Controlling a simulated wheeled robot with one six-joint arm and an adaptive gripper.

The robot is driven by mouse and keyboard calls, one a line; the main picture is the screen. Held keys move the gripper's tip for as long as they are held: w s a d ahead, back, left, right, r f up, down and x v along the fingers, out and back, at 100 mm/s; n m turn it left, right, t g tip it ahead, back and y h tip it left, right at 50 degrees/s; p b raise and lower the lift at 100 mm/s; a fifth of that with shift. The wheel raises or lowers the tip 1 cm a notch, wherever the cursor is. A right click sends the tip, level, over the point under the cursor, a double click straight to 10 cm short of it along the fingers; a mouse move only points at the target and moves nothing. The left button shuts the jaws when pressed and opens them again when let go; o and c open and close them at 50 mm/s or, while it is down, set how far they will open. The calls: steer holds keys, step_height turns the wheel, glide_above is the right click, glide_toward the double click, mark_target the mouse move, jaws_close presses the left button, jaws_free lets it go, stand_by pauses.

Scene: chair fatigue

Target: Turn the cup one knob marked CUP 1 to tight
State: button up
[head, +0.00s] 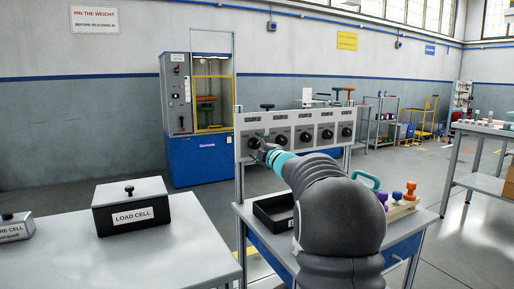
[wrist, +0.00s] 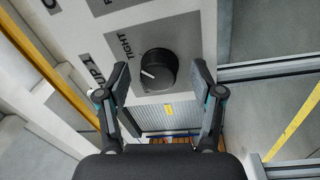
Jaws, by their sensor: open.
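The CUP 1 knob (wrist: 160,66) is a round black dial on a grey plate of the panel. CUP 1 (wrist: 97,66) is printed on its left and TIGHT (wrist: 124,46) at its upper left in the wrist view. My gripper (wrist: 160,72) is open, with one finger on each side of the knob and a visible gap on both sides. In the head view my gripper (head: 262,150) is at the leftmost knob (head: 254,142), partly hiding it.
The white panel (head: 300,116) carries several similar black knobs to the right. A black tray (head: 268,217) and coloured knobbed pieces (head: 397,198) lie on the bench below. A LOAD CELL box (head: 131,205) stands on the grey table (head: 180,250) at left.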

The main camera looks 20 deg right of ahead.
steer(key=s+f, duration=0.1)
steer(key=s, duration=1)
steer(key=shift+s+d, duration=0.15)
steer(key=shift+s, duration=0.2)
